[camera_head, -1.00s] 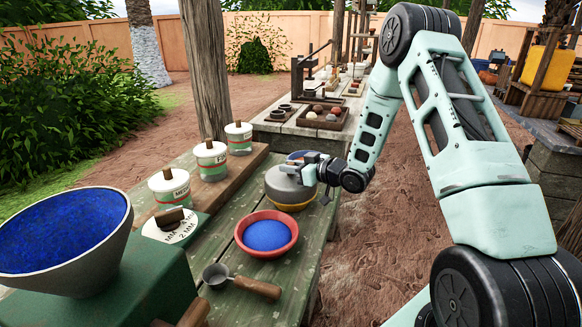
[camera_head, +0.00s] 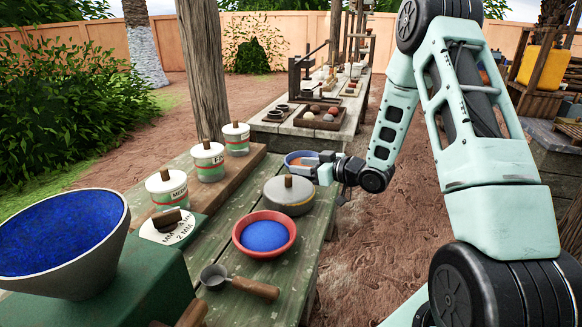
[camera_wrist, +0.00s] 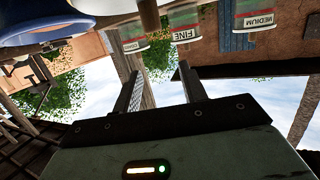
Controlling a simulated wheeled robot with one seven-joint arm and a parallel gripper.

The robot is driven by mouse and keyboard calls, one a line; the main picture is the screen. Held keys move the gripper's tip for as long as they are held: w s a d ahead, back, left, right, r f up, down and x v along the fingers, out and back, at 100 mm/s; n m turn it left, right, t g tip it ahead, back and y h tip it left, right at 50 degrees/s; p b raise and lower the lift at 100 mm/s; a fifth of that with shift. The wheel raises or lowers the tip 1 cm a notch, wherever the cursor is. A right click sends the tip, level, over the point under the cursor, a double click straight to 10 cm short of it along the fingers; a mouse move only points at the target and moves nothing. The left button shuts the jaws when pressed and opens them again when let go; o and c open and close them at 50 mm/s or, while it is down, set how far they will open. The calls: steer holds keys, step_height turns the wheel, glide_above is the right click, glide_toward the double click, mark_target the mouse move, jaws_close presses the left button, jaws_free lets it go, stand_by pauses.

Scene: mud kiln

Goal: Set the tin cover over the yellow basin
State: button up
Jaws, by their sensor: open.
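The grey tin cover (camera_head: 279,190), with a brown knob on top, sits over the yellow basin (camera_head: 291,210) on the green plank table. It looks about level, and only a thin yellow band of the basin shows beneath it. My gripper (camera_head: 305,165) is apart from the knob, just behind and to the right of it. In the wrist view its two fingers (camera_wrist: 160,92) are spread with nothing between them. A brown upright piece at the top of that view may be the knob, partly cut off.
A blue bowl (camera_head: 292,157) with orange contents stands close behind my gripper. A red bowl (camera_head: 239,238) of blue powder and a scoop (camera_head: 255,288) lie in front of the cover. Several labelled jars (camera_head: 208,163) line the left plank. A wooden post (camera_head: 203,70) rises behind them.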

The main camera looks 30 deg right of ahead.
steer(key=v, duration=0.7)
steer(key=a+r+n+g+h, duration=0.1)
steer(key=a+g+h, duration=0.35)
steer(key=a, duration=1.65)
steer(key=s+a+r+n+g, duration=0.1)
steer(key=s+a+g, duration=0.4)
steer(key=s, duration=0.9)
steer(key=s+a+r+n+g, duration=0.1)
steer(key=s+a+g, duration=0.4)
steer(key=s, duration=0.9)
steer(key=shift+a+r+h, duration=0.35)
steer(key=shift+a+h, duration=0.1)
steer(key=shift+a, duration=0.75)
